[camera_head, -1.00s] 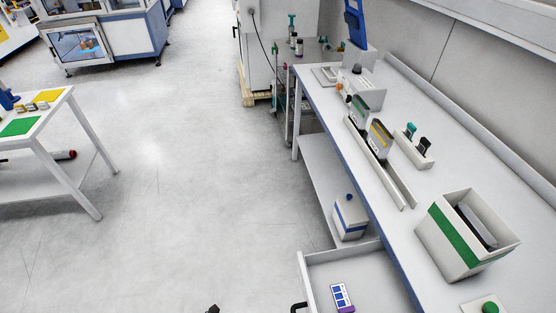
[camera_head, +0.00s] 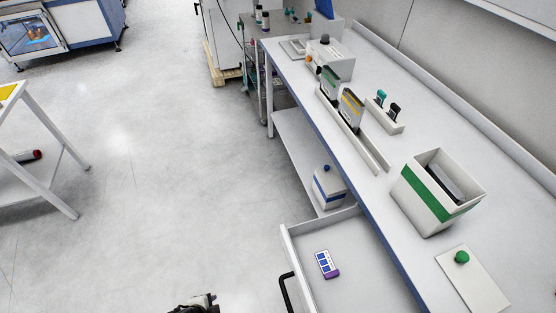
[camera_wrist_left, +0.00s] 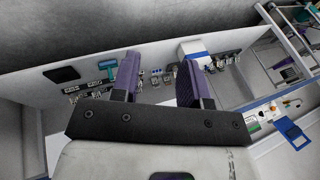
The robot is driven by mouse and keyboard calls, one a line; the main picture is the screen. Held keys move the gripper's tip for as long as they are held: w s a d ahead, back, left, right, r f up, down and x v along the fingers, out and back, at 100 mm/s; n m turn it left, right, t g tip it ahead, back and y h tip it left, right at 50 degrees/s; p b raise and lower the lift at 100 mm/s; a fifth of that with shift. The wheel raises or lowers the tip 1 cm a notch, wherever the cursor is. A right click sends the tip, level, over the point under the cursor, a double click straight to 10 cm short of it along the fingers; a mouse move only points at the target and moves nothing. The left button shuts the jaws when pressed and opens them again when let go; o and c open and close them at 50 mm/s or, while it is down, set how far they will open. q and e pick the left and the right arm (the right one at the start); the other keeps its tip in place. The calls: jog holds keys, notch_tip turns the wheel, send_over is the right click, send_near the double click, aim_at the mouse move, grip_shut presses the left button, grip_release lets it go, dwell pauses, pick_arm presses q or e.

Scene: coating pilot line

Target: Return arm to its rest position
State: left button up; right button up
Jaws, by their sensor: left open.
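My left gripper (camera_wrist_left: 158,85) shows in the left wrist view with its two purple-padded fingers apart. Nothing is between the fingers, and a grey room surface with a panel of small items lies beyond them. In the head view a small dark piece of my own body (camera_head: 197,304) shows at the bottom edge, over the floor; I cannot tell which arm it belongs to. My right gripper is not seen.
A long white bench (camera_head: 400,155) runs along the right with a green-banded bin (camera_head: 420,205) and a rack (camera_head: 372,160) on it. An open drawer (camera_head: 365,265) with a blue-and-white box (camera_head: 324,263) juts into the aisle. The floor (camera_head: 165,150) left of it is clear.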

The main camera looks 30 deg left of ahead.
pick_arm(q)
jog(key=d+r+n+p, duration=0.2)
jog(key=r+n+p, duration=0.1)
jog(key=r+p, duration=1.1)
jog(key=d+r+n+g+h+p, duration=0.1)
jog(key=d+r+n+p, duration=0.2)
jog(key=r+p, duration=1.2)
notch_tip(320, 180, up, 10)
jog(key=shift+s+r+n+g, duration=0.2)
jog(key=shift+s+n+g, duration=0.1)
jog(key=shift+n, duration=0.5)
jog(key=shift+a, duration=0.1)
